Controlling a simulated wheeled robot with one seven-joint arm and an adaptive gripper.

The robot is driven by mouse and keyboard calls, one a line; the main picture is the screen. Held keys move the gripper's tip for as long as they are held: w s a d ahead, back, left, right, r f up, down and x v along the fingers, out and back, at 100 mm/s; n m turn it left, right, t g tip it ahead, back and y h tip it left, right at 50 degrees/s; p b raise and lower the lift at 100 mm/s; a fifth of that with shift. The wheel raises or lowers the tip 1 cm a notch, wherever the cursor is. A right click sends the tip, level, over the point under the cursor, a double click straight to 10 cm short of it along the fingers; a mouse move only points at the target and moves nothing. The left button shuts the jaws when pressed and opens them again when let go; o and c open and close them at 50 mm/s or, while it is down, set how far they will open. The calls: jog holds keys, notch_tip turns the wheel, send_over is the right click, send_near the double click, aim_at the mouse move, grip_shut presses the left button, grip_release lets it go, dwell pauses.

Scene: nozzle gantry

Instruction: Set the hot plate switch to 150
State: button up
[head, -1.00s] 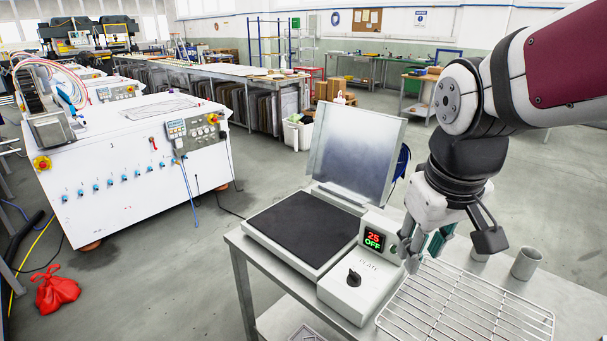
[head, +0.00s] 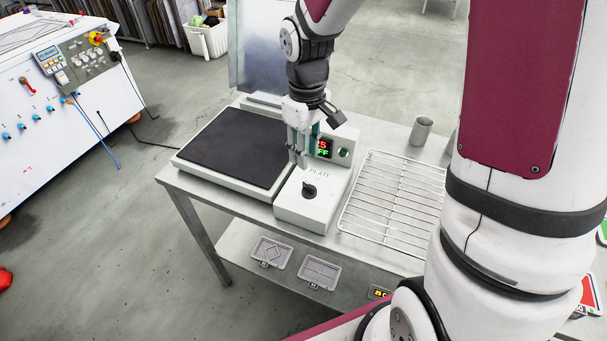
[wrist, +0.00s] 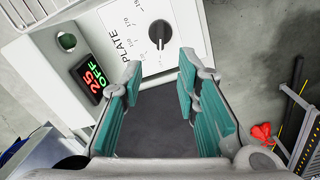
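The hot plate (head: 221,149) has a dark square top and stands on the metal table. Its white control box (head: 318,206) carries a black rotary switch (head: 309,190), also seen in the wrist view (wrist: 159,35) beside the word PLATE and small scale numbers. The display (wrist: 89,78) reads a red 25 and a green OFF. My gripper (head: 299,160) hangs above the plate's edge beside the control box, partly covering the display in the head view. In the wrist view, its teal-padded fingers (wrist: 163,85) are apart with nothing between them. The switch lies beyond the fingertips, untouched.
A wire rack (head: 392,200) lies right of the control box, with a grey cup (head: 421,131) behind it. The raised metal lid (head: 259,55) stands behind the plate. A round green indicator (head: 344,153) sits by the display. Two patterned plates (head: 320,272) lie on the lower shelf.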

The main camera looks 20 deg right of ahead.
aim_at(306, 183)
notch_tip(306, 183, down, 9)
jog(key=shift+f, duration=0.15)
jog(key=shift+s, duration=0.1)
grip_shut()
